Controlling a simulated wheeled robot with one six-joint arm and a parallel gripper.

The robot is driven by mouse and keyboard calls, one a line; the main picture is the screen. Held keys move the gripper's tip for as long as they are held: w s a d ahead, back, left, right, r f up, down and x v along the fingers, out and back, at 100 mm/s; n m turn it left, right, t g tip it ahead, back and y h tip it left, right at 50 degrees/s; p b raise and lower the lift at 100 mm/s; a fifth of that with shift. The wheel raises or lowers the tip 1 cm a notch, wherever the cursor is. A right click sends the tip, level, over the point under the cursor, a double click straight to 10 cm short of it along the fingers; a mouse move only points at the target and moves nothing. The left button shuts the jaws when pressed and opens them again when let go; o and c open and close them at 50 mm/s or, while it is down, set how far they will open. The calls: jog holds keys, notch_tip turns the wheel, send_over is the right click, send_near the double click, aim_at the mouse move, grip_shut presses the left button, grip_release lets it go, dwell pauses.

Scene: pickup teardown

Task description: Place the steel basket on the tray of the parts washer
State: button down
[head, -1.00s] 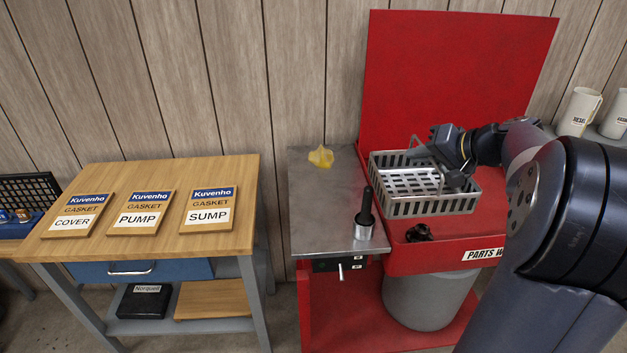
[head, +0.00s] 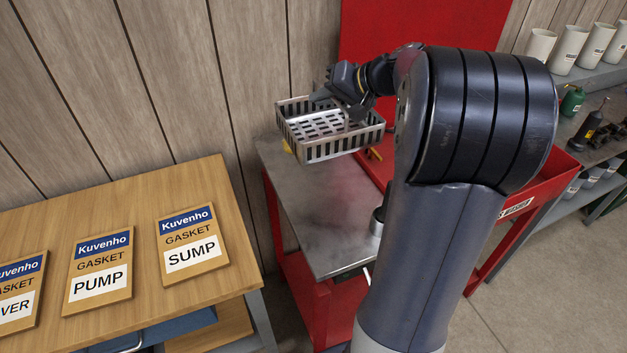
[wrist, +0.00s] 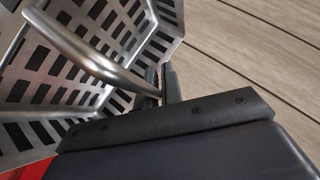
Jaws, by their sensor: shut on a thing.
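The steel basket (head: 320,125) is a slotted, open-topped metal box with a bail handle. In the head view it hangs in the air above the grey metal side shelf (head: 325,222) of the parts washer. My gripper (head: 347,100) is shut on the basket's handle, and the handle also shows between the fingers in the wrist view (wrist: 95,58). The red parts washer (head: 440,30) stands behind my arm. Its raised red lid shows, but most of its tray is hidden by my arm. The basket looks empty.
A wooden bench (head: 130,230) with gasket boards, including the SUMP board (head: 193,240), stands at the left. A dark-handled metal tool (head: 377,220) stands on the side shelf, partly hidden by my arm.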

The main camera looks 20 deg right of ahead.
aim_at(310, 126)
notch_tip(310, 126, down, 7)
jog(key=shift+r+b, duration=0.2)
jog(key=shift+b, duration=1)
notch_tip(310, 126, down, 10)
jog(key=shift+f+p, duration=0.2)
jog(key=shift+p, duration=0.15)
jog(key=shift+f, duration=0.15)
jog(key=c, duration=1.6)
grip_release()
jog(key=shift+o, duration=0.2)
jog(key=b+v, duration=0.1)
jog(key=v, duration=1.1)
